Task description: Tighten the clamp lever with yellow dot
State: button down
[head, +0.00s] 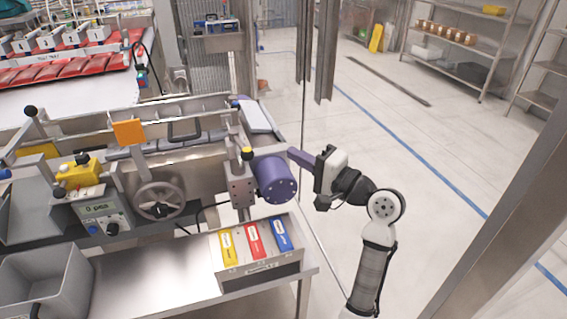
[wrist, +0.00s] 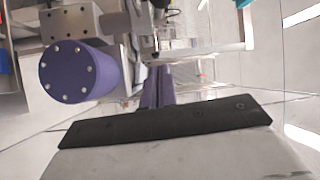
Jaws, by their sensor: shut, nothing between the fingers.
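In the head view, a small knob with a yellow top (head: 247,153) sits upright on a metal bracket beside a purple cylinder (head: 276,180). It looks like the yellow-dot lever's end; its arm is hard to make out. My gripper (head: 291,152) is right of this knob, its purple fingers pointing left, shut and empty, apart from the knob. In the wrist view the fingers (wrist: 158,88) are together, with the purple cylinder (wrist: 75,70) to their left. I cannot pick out the yellow dot there.
A lever with a black knob (head: 30,111) stands far left. A handwheel (head: 160,201), a pressure display (head: 97,209) and a yellow button box (head: 80,170) are on the machine's front. A holder with coloured labels (head: 262,270) stands below the cylinder. Open floor lies to the right.

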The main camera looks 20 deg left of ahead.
aim_at(252, 158)
jog(key=s+d+f+m+g+y, duration=0.1)
jog(key=s+d+g+y, duration=0.2)
jog(key=d, duration=0.4)
jog(key=a+r+h+p, duration=0.1)
jog(key=a+p, duration=0.3)
jog(key=a, duration=0.8)
jog(key=shift+a+r, duration=0.35)
jog(key=shift+s, duration=0.2)
jog(key=shift+s+a+p, duration=0.6)
jog(key=shift+s, duration=0.25)
jog(key=shift+w+d, duration=0.1)
